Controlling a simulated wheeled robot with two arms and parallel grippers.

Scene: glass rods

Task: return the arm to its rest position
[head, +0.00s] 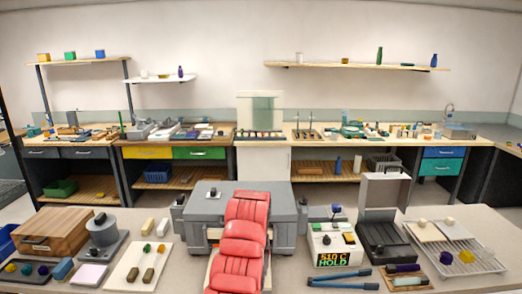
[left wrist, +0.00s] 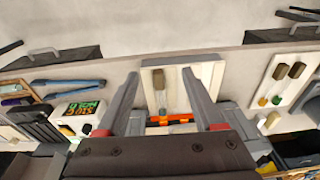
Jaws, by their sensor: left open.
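In the left wrist view my left gripper (left wrist: 160,74) is open, its two grey fingers apart with nothing held between them. Beyond the fingers lies a pale wooden board (left wrist: 207,77) with a brownish-grey piece on it, and an orange strip (left wrist: 172,118) shows nearer the palm. In the head view no gripper fingers can be made out. A red padded, segmented shape (head: 240,240) runs from the front edge up over the grey machine (head: 287,205); I cannot tell whether it is part of my arm. My right gripper is in neither view.
A display unit reading "510 C HOLD" (head: 336,241), blue-handled pliers (head: 343,280) and a dark open case (head: 388,238) stand right of the machine. A wooden box (head: 55,230) and a pale board (head: 128,271) with small pieces are at left. The front bench is crowded.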

